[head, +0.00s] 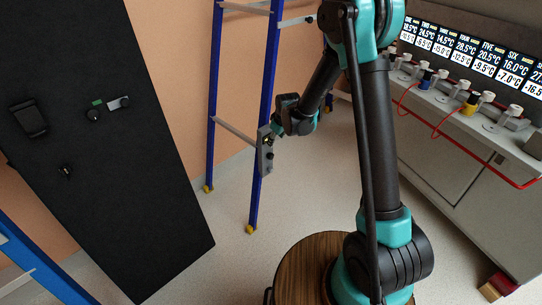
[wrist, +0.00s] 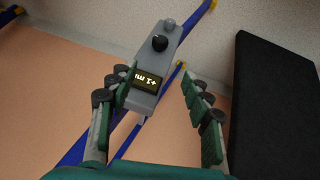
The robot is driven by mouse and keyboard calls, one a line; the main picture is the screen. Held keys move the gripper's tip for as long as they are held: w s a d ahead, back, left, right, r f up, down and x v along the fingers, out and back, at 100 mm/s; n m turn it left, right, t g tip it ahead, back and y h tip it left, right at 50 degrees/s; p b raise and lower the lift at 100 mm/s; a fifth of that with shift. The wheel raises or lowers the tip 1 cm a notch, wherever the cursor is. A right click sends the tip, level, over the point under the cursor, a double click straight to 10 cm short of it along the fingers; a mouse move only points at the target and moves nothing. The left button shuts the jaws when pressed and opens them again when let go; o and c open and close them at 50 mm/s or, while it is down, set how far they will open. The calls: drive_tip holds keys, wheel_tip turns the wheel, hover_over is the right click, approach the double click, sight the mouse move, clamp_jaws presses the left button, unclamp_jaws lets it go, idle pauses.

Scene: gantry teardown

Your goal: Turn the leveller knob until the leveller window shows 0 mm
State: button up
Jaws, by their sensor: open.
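The window appears upside down and seems to read +1 mm. In the head view the leveller (head: 265,160) sits on the leg's lower part, too small to read. My gripper (wrist: 156,86) is open, its green-and-grey fingers on either side of the block in the wrist view. The knob lies beyond the fingertips, not between them. In the head view my gripper (head: 278,130) is close beside the leveller.
A blue ladder-like frame (head: 216,90) stands by the orange wall. A tall black panel (head: 110,160) with a handle and knobs leans at left. A grey bench (head: 450,150) with displays, valves and red cables runs along the right.

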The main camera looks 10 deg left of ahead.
sight(271, 154)
drive_tip(key=x, duration=1.7)
drive_tip(key=shift+w+d+r, duration=0.1)
drive_tip(key=shift+c, duration=0.3)
clamp_jaws()
drive_tip(key=shift+w+d+g+y, duration=0.15)
drive_tip(key=shift+d+g+y, duration=0.05)
drive_tip(key=shift+g+y, duration=0.25)
drive_tip(key=shift+m+g+y, duration=0.4)
drive_tip(key=shift+g+y, duration=0.05)
drive_tip(key=shift+g, duration=0.2)
drive_tip(key=shift+o, duration=0.3)
unclamp_jaws()
